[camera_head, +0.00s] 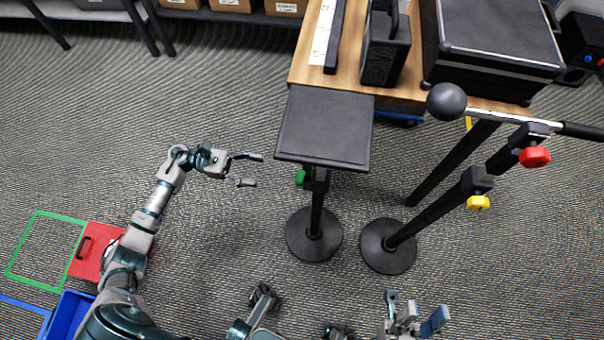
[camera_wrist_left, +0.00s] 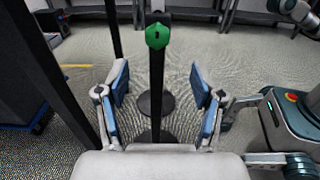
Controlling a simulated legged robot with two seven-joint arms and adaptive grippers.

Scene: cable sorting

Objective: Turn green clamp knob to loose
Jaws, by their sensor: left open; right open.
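The green clamp knob (camera_head: 300,178) is on the left side of the stand pole under a black square platform (camera_head: 325,128). In the left wrist view the green knob (camera_wrist_left: 158,36) is ahead, above the gap between the fingers. My left gripper (camera_head: 250,169) is open and empty, a short way left of the knob and apart from it. Its blue-padded fingers also show in the left wrist view (camera_wrist_left: 160,90). My right gripper (camera_head: 415,322) is open at the bottom edge, far from the knob, and partly cut off.
A second stand (camera_head: 388,246) carries a yellow knob (camera_head: 478,202), a red knob (camera_head: 535,156) and a boom with a dark ball (camera_head: 446,101). A wooden table (camera_head: 303,62) with black cases stands behind. Floor left of the platform is clear.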

